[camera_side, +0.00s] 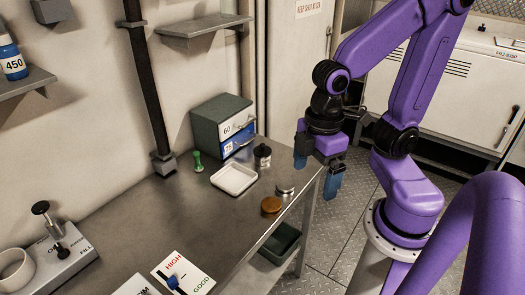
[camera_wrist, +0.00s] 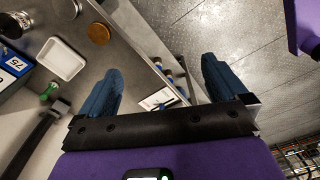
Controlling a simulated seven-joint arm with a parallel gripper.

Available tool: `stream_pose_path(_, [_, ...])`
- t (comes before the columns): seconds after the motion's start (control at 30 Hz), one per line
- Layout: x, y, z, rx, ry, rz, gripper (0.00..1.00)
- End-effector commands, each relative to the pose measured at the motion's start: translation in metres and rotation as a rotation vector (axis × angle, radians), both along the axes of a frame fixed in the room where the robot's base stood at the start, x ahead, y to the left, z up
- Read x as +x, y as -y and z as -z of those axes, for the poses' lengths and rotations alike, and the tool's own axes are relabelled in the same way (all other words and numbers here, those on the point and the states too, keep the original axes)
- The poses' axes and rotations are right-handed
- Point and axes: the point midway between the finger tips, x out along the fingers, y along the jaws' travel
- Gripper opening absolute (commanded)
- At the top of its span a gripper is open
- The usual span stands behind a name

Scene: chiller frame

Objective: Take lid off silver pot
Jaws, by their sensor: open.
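The small silver pot (camera_side: 285,189) sits on the metal table near its right edge. It is low and round with a pale top; I cannot make out the seam between lid and body. It also shows partly cut off at the top of the wrist view (camera_wrist: 70,8). My gripper (camera_side: 318,178) is open and empty, its blue fingers pointing down. It is up and to the right of the pot, apart from it, around the table's edge. In the wrist view my gripper (camera_wrist: 163,72) has nothing between its fingertips.
An orange-brown round thing (camera_side: 271,205) lies just in front of the pot. A black-topped jar (camera_side: 262,156) and a white tray (camera_side: 234,178) stand beyond, with drawers (camera_side: 222,127) and a green piece (camera_side: 198,161) behind. A dark green bin (camera_side: 280,243) is below the table edge.

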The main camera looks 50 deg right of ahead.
Motion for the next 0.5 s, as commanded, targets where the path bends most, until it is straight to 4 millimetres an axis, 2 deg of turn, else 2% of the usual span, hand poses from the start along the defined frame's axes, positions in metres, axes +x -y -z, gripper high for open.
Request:
stream_pose_path(0.13, [0.051, -0.004, -0.005, -0.006, 0.001, 0.009, 0.99])
stream_pose_path(0.27, [0.098, 0.004, -0.008, -0.012, -0.001, 0.008, 0.99])
stream_pose_path(0.37, [0.135, 0.016, -0.008, -0.014, -0.001, 0.007, 0.99])
stream_pose_path(0.5, [0.184, 0.044, -0.006, -0.019, -0.003, 0.005, 0.99])
